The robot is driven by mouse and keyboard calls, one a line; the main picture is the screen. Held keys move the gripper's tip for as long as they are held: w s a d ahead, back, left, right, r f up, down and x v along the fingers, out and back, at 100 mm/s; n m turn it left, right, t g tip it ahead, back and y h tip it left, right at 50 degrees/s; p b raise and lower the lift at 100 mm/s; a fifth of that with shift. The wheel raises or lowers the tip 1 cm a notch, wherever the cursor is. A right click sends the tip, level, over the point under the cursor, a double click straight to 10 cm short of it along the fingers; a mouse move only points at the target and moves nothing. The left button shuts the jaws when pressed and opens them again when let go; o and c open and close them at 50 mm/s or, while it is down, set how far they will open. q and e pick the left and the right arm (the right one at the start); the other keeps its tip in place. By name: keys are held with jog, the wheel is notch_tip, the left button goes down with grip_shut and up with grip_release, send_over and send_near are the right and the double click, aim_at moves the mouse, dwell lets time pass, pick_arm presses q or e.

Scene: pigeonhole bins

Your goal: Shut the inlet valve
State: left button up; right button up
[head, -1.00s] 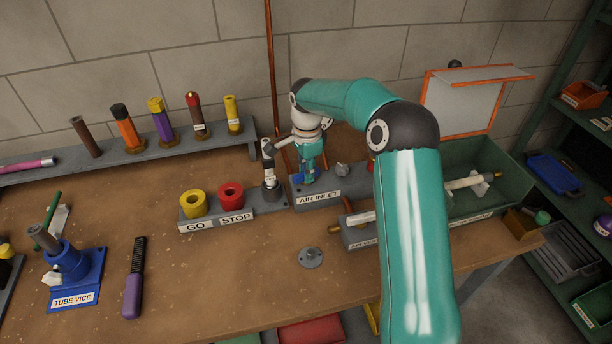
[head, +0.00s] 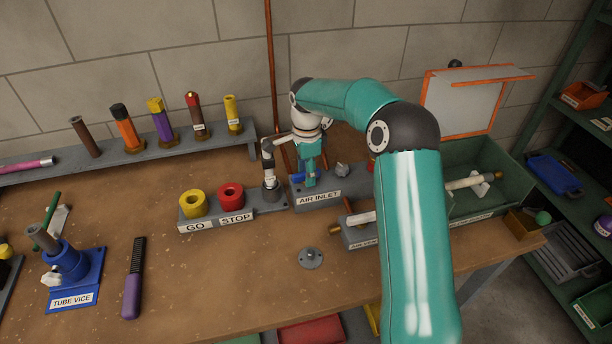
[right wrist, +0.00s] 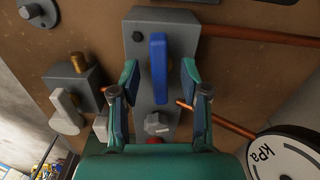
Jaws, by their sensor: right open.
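The air inlet block (head: 318,198) is a grey block labelled AIR INLET at the back of the bench. Its blue valve handle (right wrist: 159,68) lies lengthwise along the block in the right wrist view. In the head view the handle (head: 297,177) is mostly hidden by my right gripper (head: 310,182). In the right wrist view my right gripper (right wrist: 159,82) is open, one finger on each side of the handle's near end, with gaps on both sides. My left gripper is in neither view.
A grey knob (right wrist: 157,124) sits on the same block, near my fingers. A GO and STOP button block (head: 215,222) stands to the left. A kPa gauge (right wrist: 288,158) and a copper pipe (right wrist: 262,35) are close on the right.

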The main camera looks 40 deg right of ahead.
jog(key=shift+r+p, duration=2.3)
jog(key=shift+r, duration=0.8)
jog(key=shift+f, duration=0.1)
notch_tip(320, 180, up, 12)
